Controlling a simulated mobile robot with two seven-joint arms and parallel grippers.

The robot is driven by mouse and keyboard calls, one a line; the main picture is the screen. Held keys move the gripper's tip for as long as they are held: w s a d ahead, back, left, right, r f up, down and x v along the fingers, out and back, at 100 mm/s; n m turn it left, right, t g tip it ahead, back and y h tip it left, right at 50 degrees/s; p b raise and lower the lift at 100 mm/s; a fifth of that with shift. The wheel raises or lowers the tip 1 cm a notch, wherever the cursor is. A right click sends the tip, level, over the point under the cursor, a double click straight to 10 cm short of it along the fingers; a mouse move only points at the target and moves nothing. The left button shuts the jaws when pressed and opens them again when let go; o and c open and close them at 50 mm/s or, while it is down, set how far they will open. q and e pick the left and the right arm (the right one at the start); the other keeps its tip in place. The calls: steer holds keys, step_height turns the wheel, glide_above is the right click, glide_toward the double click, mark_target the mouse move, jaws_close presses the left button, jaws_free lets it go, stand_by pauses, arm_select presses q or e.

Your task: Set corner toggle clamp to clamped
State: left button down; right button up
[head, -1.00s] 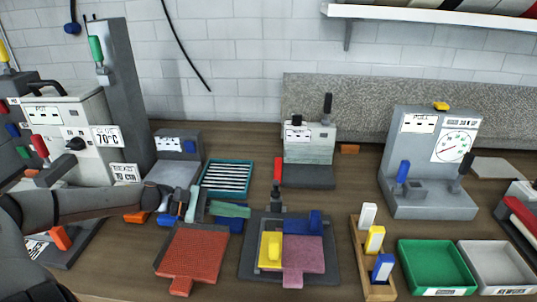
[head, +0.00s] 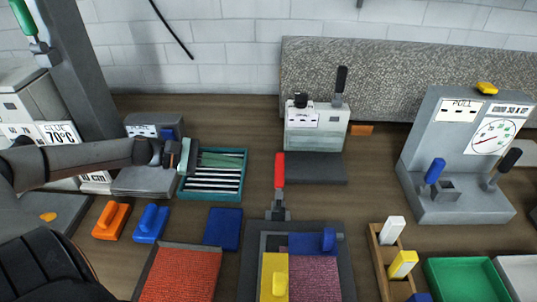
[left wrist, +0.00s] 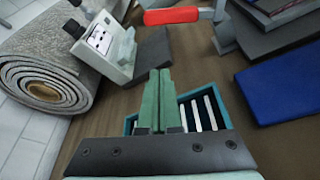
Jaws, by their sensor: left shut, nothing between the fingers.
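The corner toggle clamp has a red handle (head: 279,170) on a grey base (head: 278,213) at the back edge of the dark jig board (head: 247,270). In the head view the handle points up the picture; I cannot tell whether it stands upright or leans back. The left wrist view shows the red handle (left wrist: 171,16) at the top, beyond the fingertips, with a gap between. My left gripper (head: 238,161) is shut and empty, its green fingers over the teal tray, left of the clamp. The fingertips also show in the left wrist view (left wrist: 155,73). My right gripper is not in view.
The teal tray (head: 243,185) holds pale strips. A blue block (head: 223,228) lies between tray and jig. A grey-white device with a black lever (head: 316,135) stands behind the clamp. Orange (head: 111,220) and blue (head: 151,222) handled blocks sit at left. Bare table lies between tray and clamp.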

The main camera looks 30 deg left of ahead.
mark_target(279, 180)
arm_select(q)
steer(key=shift+d, duration=0.1)
stand_by(0.3)
steer(key=b+x, duration=0.2)
steer(key=shift+w+d+f, duration=0.1)
steer(key=shift+w+d, duration=0.1)
steer(key=shift+d, duration=0.05)
steer(key=shift+x, duration=1.4)
steer(key=x, duration=0.2)
steer(key=p+x, duration=0.1)
steer(key=x, duration=0.1)
steer(key=shift+w+d+r, duration=0.1)
steer(key=shift+w+r, duration=0.05)
steer(key=shift+r, duration=0.1)
steer(key=shift+s+d+r+p, duration=0.3)
steer(key=shift+s+r+p, duration=0.15)
steer(key=shift+r, duration=0.3)
steer(key=shift+s+d+r+p, duration=0.35)
steer(key=shift+r+p, duration=0.2)
steer(key=shift+r, duration=0.2)
